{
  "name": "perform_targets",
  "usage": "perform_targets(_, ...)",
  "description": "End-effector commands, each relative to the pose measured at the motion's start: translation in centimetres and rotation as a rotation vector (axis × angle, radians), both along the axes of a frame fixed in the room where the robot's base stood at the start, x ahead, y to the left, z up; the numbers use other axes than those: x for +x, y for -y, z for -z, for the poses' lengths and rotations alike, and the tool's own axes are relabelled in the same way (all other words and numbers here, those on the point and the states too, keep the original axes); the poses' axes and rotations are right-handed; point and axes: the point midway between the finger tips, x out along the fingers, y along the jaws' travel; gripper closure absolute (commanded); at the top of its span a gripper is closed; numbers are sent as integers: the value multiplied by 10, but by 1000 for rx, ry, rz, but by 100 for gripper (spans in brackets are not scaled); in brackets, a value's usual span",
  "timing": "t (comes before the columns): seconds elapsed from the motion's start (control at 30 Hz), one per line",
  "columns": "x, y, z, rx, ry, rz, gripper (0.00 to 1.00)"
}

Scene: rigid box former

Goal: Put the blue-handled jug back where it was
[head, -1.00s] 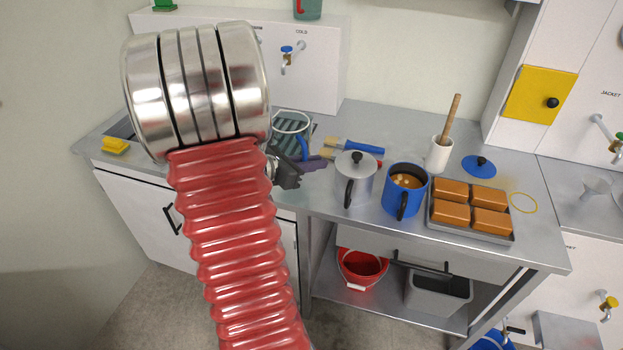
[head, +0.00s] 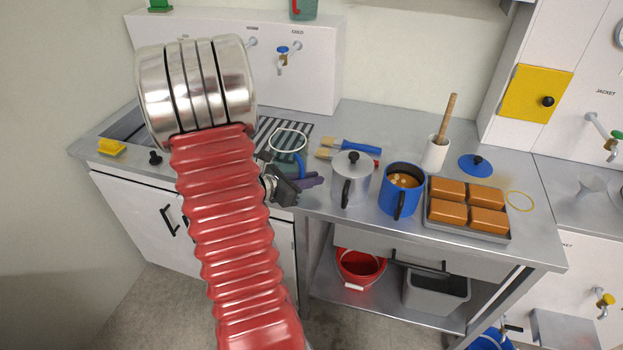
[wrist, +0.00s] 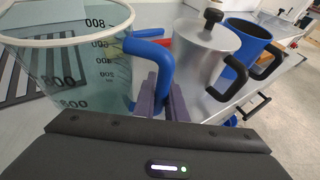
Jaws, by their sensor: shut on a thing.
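The blue-handled jug (head: 289,146) is see-through with a pale rim and stands upright beside the striped draining grooves (head: 268,126), partly behind my arm. In the wrist view the jug (wrist: 70,75) fills the left side, with dark volume marks on its wall. Its blue handle (wrist: 150,62) faces the gripper. My gripper (head: 312,181) is shut on that handle; its purple fingers (wrist: 156,98) show in the wrist view. I cannot tell whether the jug's base touches the counter.
A lidded steel pot (head: 350,180) stands close right of my gripper, then a blue mug (head: 402,190) and a tray (head: 466,236) of brown blocks. Brushes (head: 350,146) lie behind. A sink (head: 125,128) and taps (head: 283,55) are at left and back. A red-handled jug (head: 306,9) sits above.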

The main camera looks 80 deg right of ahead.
Motion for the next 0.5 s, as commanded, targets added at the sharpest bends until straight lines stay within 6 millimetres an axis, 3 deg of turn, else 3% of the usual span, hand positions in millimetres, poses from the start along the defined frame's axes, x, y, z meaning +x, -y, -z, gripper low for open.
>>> perform_targets(0.37, 0, 0, 3, 1, -1, 0, 100)
perform_targets(0.4, 0, 0, 2, 0, 0, 0, 86)
perform_targets(0.5, 0, 0, 2, 0, 0, 0, 79)
